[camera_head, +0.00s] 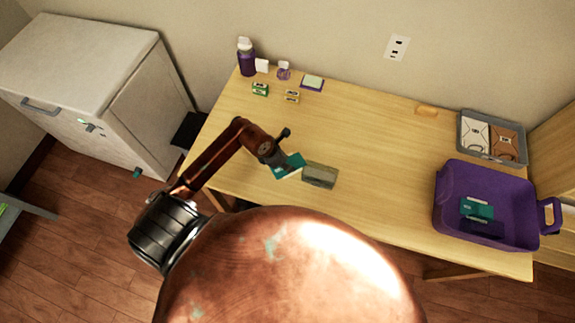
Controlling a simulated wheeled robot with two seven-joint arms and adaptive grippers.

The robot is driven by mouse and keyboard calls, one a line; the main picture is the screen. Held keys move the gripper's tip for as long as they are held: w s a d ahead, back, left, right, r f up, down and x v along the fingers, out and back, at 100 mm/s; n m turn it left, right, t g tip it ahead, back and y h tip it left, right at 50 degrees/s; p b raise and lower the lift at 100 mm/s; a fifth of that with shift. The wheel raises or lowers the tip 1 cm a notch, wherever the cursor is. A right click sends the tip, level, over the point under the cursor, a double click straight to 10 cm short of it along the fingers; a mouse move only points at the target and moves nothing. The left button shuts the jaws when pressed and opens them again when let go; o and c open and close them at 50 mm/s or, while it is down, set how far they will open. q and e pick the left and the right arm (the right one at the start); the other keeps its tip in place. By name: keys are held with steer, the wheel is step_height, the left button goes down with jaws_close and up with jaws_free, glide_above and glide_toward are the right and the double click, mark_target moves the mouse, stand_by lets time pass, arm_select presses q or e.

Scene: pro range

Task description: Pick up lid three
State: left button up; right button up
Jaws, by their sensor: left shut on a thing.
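My left gripper (276,153) comes in from the left over the table. It is shut on a flat teal piece with a pale edge (290,167), which looks like a lid; no number can be read on it. The teal piece is tilted, just left of a grey-olive box (320,175) on the table; I cannot tell whether they touch. Another teal piece (477,209) is inside the purple bin (460,180) at the right. My right gripper is not in view.
The wooden table (370,130) is clear in the middle. At the back left stand a purple bottle (246,60), a small jar (284,72), a green box (260,89), a yellowish box (292,96) and a pad (312,83). A grey tray (463,127) holds packets at the back right.

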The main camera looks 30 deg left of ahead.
arm_select(q)
steer(key=shift+s+a, duration=0.15)
steer(key=s+a+r, duration=0.7)
steer(key=s+r, duration=0.1)
steer(key=s, duration=0.3)
steer(key=shift+s, duration=0.35)
